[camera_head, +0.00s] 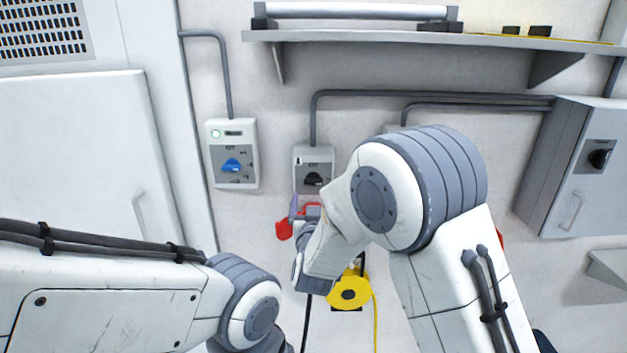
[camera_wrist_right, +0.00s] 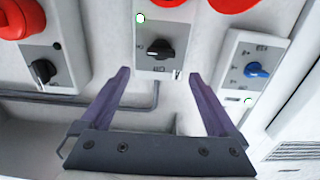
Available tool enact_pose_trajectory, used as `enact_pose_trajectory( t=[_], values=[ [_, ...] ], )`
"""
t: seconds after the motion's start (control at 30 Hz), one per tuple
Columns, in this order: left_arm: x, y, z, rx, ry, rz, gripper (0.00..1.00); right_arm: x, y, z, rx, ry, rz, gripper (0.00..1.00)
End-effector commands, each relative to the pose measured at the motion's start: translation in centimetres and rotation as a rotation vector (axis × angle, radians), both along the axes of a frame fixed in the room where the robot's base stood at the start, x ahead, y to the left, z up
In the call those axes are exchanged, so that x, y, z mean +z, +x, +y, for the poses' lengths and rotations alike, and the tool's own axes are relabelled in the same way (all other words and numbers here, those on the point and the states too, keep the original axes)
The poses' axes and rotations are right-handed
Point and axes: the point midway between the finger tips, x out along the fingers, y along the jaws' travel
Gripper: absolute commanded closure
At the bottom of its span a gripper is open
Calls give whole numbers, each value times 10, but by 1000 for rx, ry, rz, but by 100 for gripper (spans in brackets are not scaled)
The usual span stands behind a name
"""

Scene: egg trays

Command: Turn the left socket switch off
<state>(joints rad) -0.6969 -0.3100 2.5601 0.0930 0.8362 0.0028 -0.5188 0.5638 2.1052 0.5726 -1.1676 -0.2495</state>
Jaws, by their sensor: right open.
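The left socket is a grey box (camera_head: 314,158) on the wall, with a black rotary switch (camera_head: 314,179). In the right wrist view, which sees the wall upside down, this switch (camera_wrist_right: 160,49) shows in the middle, its handle lying roughly crosswise, and a small green light (camera_wrist_right: 140,18) glows on the box. My right gripper (camera_head: 302,208) is just below the box in the head view. Its purple fingers (camera_wrist_right: 158,74) are open and empty, apart from the switch, which appears between and beyond their tips. My right arm hides part of the wall. My left gripper is out of view.
A box with a blue knob (camera_head: 232,166) stands to the left. A second socket with a black switch (camera_wrist_right: 43,72) and red plug (camera_wrist_right: 22,18) is mostly behind my arm. A red part (camera_head: 284,230) and a yellow reel (camera_head: 348,292) show lower down; a shelf (camera_head: 400,40) runs above.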

Motion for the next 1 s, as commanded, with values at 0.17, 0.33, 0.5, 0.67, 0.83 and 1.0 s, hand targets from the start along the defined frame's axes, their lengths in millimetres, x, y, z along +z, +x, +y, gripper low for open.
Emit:
enact_pose_trajectory(
  t=[0.17,0.33,0.5,0.67,0.83,1.0],
  values=[
    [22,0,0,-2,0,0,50,4,35,-1,-1,0,2,5],
    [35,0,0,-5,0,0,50,3,64,0,1,0,2,5],
    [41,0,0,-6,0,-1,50,1,80,0,2,0,3,5],
    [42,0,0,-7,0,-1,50,0,85,0,3,0,3,5],
    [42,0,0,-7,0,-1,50,0,85,0,3,0,3,5],
    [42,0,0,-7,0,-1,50,0,85,0,3,0,3,59]
  ],
)
